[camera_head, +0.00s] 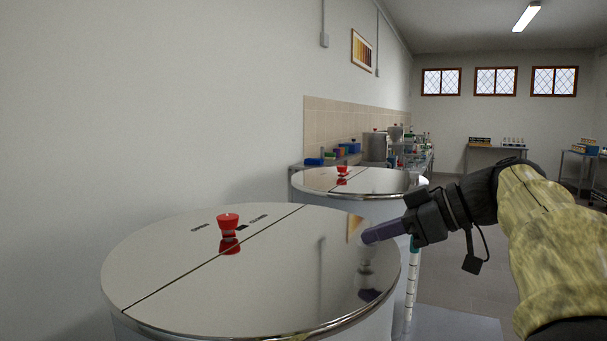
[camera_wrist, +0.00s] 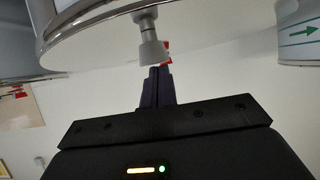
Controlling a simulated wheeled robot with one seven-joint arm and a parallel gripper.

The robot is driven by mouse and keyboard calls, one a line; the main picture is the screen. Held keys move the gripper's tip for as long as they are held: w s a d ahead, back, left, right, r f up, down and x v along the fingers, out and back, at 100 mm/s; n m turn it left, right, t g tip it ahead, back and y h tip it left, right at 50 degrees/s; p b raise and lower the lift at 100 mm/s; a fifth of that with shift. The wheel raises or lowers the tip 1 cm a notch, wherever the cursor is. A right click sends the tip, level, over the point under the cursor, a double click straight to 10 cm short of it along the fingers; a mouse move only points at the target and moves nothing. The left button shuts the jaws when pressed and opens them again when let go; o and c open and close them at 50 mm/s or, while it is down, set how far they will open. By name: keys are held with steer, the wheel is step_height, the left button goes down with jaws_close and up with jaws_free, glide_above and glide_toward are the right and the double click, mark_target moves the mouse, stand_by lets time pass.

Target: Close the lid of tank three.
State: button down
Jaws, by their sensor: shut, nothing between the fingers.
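The near tank's round, mirror-like metal top (camera_head: 200,275) fills the lower left of the head view. A dark seam crosses it, and a red knob (camera_head: 228,220) stands beside the seam. The top looks flat, with no part visibly raised. A similar far tank top (camera_head: 385,181) with a red knob lies behind it. I cannot read which tank is three. My gripper (camera_head: 368,237) is shut and empty, its purple fingers by the near top's right edge; contact is unclear. In the wrist view the fingertips (camera_wrist: 157,74) are just below a grey fitting (camera_wrist: 151,45), with red partly hidden behind it.
A white vertical pipe (camera_head: 410,300) stands right of the near tank. A white cylinder with a green arrow (camera_wrist: 300,36) is at the wrist view's upper right. A bench with lab ware (camera_head: 376,147) runs along the left wall. Floor shows clear beyond my arm.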

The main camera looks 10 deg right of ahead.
steer(key=r+p+v, duration=0.1)
steer(key=p+v, duration=0.1)
steer(key=v, duration=0.9)
steer(key=shift+w+r, duration=0.1)
